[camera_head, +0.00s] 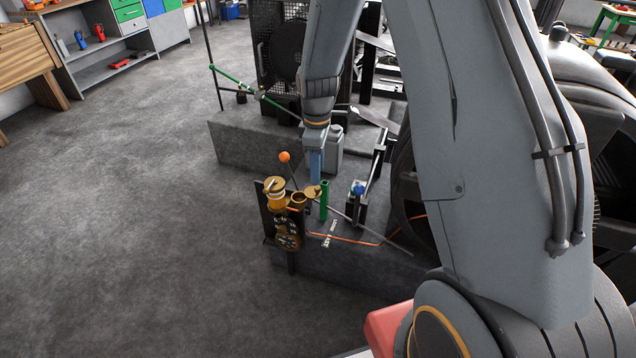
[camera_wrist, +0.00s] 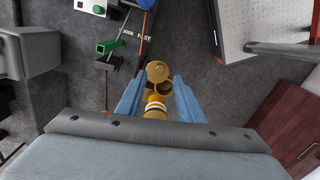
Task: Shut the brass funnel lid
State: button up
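The brass funnel (camera_head: 298,201) is a small cup on the dark post with the gauges. Its round lid (camera_head: 312,191) appears swung open to the right of the cup. In the wrist view the lid (camera_wrist: 157,70) is a brass disc just beyond the funnel cup (camera_wrist: 150,94). My gripper (camera_head: 316,181) points down, close above the lid in the head view. In the wrist view its two blue fingers stand apart, with the lid and cup seen between their tips (camera_wrist: 159,79). The gripper is open and holds nothing. Whether a finger touches the lid, I cannot tell.
A larger brass cap (camera_head: 274,186) stands left of the funnel, with an orange ball lever (camera_head: 285,157) behind. A green post (camera_head: 324,199) and a blue knob (camera_head: 359,190) stand to the right. Open grey floor (camera_head: 130,220) lies left.

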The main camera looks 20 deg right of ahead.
aim_at(317, 187)
notch_tip(317, 187, down, 6)
jog(key=shift+r, duration=0.1)
dwell(0.4)
grip_shut()
